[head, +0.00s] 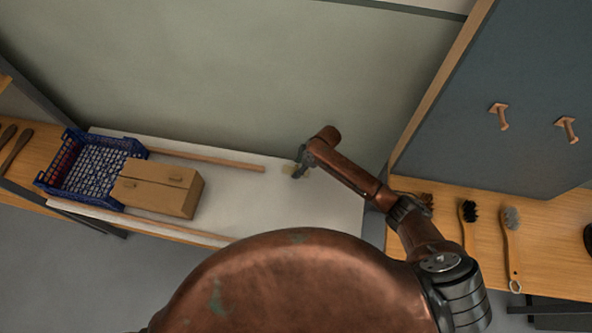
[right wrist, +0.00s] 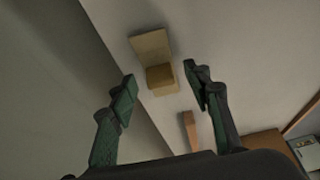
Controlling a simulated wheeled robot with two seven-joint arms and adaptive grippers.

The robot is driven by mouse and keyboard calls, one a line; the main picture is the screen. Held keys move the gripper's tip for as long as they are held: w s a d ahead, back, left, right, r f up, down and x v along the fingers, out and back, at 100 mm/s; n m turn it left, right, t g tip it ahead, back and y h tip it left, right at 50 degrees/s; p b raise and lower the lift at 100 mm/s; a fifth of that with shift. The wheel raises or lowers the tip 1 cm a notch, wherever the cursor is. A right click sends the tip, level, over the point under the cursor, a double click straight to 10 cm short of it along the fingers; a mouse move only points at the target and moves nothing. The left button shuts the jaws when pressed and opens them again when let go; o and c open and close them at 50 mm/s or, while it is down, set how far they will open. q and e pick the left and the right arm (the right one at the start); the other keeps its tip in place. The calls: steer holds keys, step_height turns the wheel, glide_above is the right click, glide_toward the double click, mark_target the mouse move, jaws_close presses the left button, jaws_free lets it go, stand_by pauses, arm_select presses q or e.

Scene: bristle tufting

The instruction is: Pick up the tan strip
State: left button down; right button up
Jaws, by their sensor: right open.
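The tan strip (right wrist: 150,44) lies on the pale worktop. In the right wrist view it shows as a flat tan piece with a darker raised block (right wrist: 160,77) at its near end; I cannot tell whether the two are one piece. In the head view the strip (head: 288,169) is a small yellowish patch, partly hidden by my right gripper (head: 300,166). In the right wrist view the open right gripper (right wrist: 160,80) has one finger on each side of the block, with gaps between. Its height above the worktop is unclear. My left gripper is out of view.
A blue crate (head: 68,160) and a closed cardboard box (head: 158,188) stand on the worktop's left part. A wooden rail (head: 215,160) runs along the back. Brushes (head: 468,214) lie on the right bench below a panel with pegs (head: 500,116). The worktop's right part (head: 335,205) is clear.

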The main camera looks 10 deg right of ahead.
steer(key=shift+w+a+f, duration=0.1)
steer(key=shift+a+f, duration=0.1)
steer(key=shift+f, duration=0.25)
steer(key=c, duration=0.9)
steer(key=shift+o, duration=0.2)
